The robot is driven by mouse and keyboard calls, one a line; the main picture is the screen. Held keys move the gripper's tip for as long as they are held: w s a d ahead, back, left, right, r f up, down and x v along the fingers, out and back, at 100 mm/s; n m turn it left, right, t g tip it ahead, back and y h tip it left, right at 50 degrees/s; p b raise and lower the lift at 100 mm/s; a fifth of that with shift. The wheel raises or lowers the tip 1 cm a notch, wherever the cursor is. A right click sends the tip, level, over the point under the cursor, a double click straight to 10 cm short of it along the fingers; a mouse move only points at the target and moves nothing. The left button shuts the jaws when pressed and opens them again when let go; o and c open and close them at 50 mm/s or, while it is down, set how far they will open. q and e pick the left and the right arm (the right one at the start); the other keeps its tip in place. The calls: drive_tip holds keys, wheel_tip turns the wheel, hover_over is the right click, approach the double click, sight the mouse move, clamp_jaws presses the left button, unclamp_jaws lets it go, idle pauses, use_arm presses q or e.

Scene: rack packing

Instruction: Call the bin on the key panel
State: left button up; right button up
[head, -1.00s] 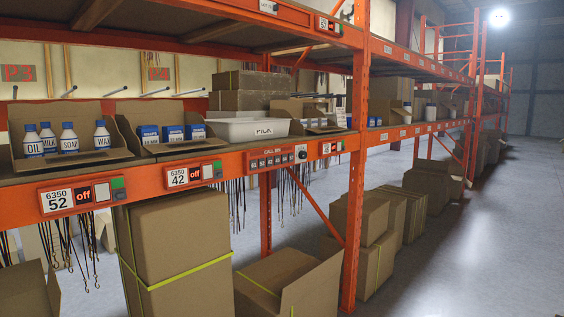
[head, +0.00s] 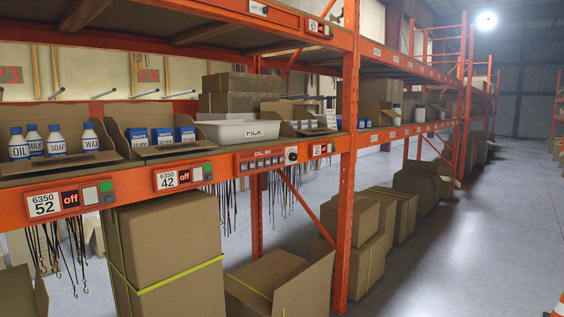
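The key panel (head: 266,159), marked "CALL BIN", is fixed on the orange shelf beam in the middle of the head view. It has a row of several small dark numbered keys and a round dark knob or button at its right end. A white bin (head: 228,141) marked "PICK" stands on the shelf just above the panel. Neither of my grippers is in view.
Open cartons hold white bottles with blue labels (head: 57,140) and blue boxes (head: 162,136) on the shelf. Large cardboard boxes (head: 167,245) stand beneath the beam. An orange upright (head: 347,150) rises right of the panel.

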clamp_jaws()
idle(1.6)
